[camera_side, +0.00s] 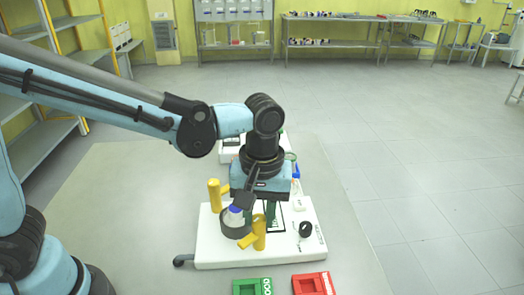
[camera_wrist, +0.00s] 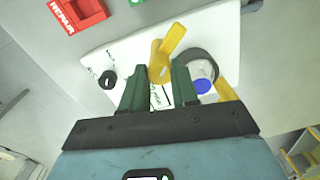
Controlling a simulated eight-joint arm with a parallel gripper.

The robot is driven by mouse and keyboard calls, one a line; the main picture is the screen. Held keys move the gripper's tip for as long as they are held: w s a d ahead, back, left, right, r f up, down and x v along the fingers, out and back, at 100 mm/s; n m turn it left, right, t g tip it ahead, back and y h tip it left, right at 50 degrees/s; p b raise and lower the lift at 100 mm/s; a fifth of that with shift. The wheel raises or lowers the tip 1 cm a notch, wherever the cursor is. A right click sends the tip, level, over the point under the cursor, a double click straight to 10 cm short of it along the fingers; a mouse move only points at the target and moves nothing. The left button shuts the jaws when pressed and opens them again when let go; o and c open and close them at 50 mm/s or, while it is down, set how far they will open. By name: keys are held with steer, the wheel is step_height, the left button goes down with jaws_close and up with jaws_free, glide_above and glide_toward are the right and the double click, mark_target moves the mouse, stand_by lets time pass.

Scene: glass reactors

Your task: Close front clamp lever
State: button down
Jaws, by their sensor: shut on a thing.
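The front clamp is a yellow post with a yellow lever (camera_side: 248,241). It stands on a white base (camera_side: 215,254) beside a dark ring holder. A blue-capped vessel (camera_wrist: 202,85) sits in the ring (camera_side: 236,228). A second yellow clamp (camera_side: 214,196) stands behind the ring.
A green tray (camera_side: 252,287) and a red tray (camera_side: 314,284) lie in front of the base. A black round knob (camera_side: 305,229) is on the base's right side. Another white unit (camera_side: 230,150) stands behind my gripper. Floor to the right is clear.

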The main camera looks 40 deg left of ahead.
steer(key=shift+m, duration=0.3)
steer(key=m, duration=1.3)
steer(key=shift+m+t, duration=0.3)
steer(key=shift+m, duration=1.8)
steer(key=c, duration=0.8)
jaws_free()
steer(key=shift+s, duration=0.1)
steer(key=shift+c, duration=0.2)
steer(key=shift+r, duration=0.1)
